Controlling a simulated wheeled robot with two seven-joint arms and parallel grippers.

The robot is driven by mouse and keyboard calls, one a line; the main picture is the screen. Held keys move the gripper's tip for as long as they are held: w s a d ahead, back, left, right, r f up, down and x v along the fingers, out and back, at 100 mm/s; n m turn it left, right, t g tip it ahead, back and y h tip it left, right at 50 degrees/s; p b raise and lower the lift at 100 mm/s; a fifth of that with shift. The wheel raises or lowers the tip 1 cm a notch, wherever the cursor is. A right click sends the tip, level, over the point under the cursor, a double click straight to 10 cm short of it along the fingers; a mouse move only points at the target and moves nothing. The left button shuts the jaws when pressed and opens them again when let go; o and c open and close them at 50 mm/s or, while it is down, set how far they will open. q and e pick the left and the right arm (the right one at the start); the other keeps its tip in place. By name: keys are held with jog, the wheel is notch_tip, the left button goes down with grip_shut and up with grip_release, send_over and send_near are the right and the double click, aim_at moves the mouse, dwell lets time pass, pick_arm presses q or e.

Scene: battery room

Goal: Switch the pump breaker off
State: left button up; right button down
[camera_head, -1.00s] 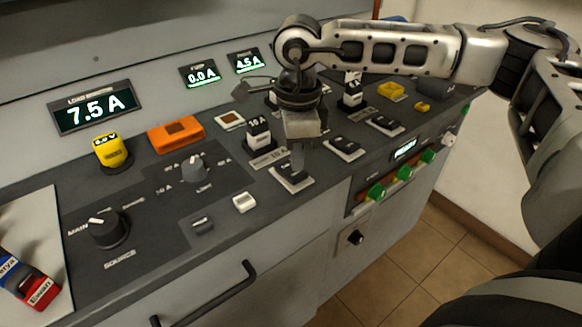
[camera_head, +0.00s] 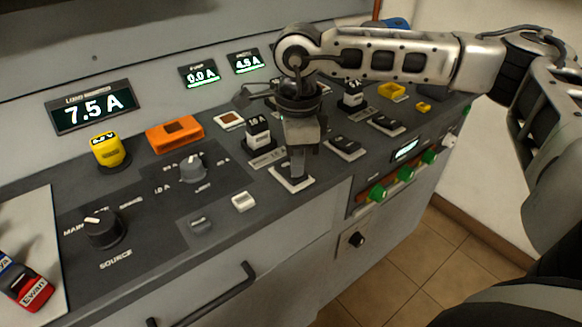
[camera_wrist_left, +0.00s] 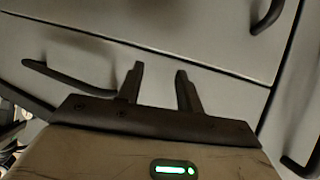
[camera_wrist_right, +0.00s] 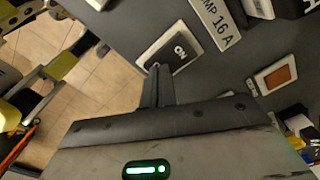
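The pump breaker is a dark rocker in a white frame (camera_head: 293,184) on the sloping console top, under my right gripper (camera_head: 297,176). In the right wrist view the rocker (camera_wrist_right: 181,52) shows "ON" at its far part, and a label (camera_wrist_right: 222,22) beside it ends in "MP 16 A". My right gripper (camera_wrist_right: 157,82) is shut with nothing visible between its fingers. Its tips are at the near edge of the rocker; they hide that end, and I cannot tell its tilt. My left gripper (camera_wrist_left: 160,85) is open and empty before the cabinet front.
Two similar rockers (camera_head: 345,147) (camera_head: 386,124) sit to the right. Small displays read 0.0 A (camera_head: 200,75) and 4.5 A (camera_head: 247,62). Green-ended parts (camera_head: 377,193) line the front; drawer handles project below.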

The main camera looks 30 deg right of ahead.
jog(key=shift+r+p, duration=2.25)
jog(key=shift+r, duration=1.25)
